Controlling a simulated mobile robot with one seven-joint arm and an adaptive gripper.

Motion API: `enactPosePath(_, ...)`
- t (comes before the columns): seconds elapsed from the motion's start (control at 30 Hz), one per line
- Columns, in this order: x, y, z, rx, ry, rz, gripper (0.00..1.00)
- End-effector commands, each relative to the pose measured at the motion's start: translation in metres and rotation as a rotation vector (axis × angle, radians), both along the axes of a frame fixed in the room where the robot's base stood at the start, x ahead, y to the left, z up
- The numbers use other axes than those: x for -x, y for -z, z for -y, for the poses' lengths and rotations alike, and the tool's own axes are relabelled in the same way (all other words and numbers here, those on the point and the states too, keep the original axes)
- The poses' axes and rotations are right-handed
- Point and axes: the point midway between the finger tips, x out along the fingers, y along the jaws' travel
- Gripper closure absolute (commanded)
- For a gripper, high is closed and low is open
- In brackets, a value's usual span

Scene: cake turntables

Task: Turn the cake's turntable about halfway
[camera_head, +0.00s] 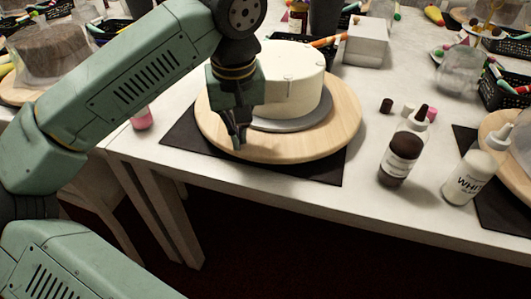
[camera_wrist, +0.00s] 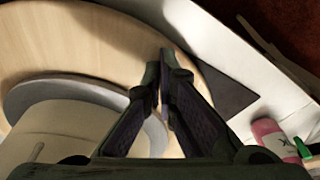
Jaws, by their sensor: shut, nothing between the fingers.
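A white round cake (camera_head: 290,80) sits on a grey board (camera_head: 300,121) on a round light-wood turntable (camera_head: 335,125). The turntable stands on a dark mat (camera_head: 328,171) near the table's front edge. My gripper (camera_head: 238,147) points down over the front-left part of the turntable, left of the cake. In the wrist view my gripper (camera_wrist: 163,108) is shut and empty, with the turntable's wood (camera_wrist: 70,45) and rim behind the fingers. The cake's side (camera_wrist: 60,130) shows at lower left there. I cannot tell whether the fingertips touch the wood.
A pink bottle (camera_head: 141,117) is to the left, also in the wrist view (camera_wrist: 272,137). A white box (camera_head: 366,42) and black baskets stand behind. Another turntable (camera_head: 500,135) is at far right.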

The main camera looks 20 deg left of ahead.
Motion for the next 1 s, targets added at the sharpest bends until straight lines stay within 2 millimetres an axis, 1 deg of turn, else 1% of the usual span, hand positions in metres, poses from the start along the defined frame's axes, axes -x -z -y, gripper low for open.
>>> enactPosePath(0.1, 0.003, 0.001, 0.018, -0.002, 0.004, 0.001, 1.00)
enactPosePath(0.23, 0.006, 0.000, 0.031, -0.002, 0.002, 0.000, 1.00)
enactPosePath(0.33, 0.007, 0.000, 0.035, -0.001, 0.000, 0.000, 1.00)
enactPosePath(0.6, 0.006, 0.000, 0.035, 0.000, 0.000, 0.000, 1.00)
enactPosePath(0.67, 0.006, 0.000, 0.038, 0.000, 0.001, 0.000, 1.00)
enactPosePath(0.77, 0.004, 0.000, 0.050, -0.002, 0.005, -0.001, 1.00)
enactPosePath(1.0, -0.003, 0.000, 0.085, -0.001, 0.005, 0.001, 1.00)
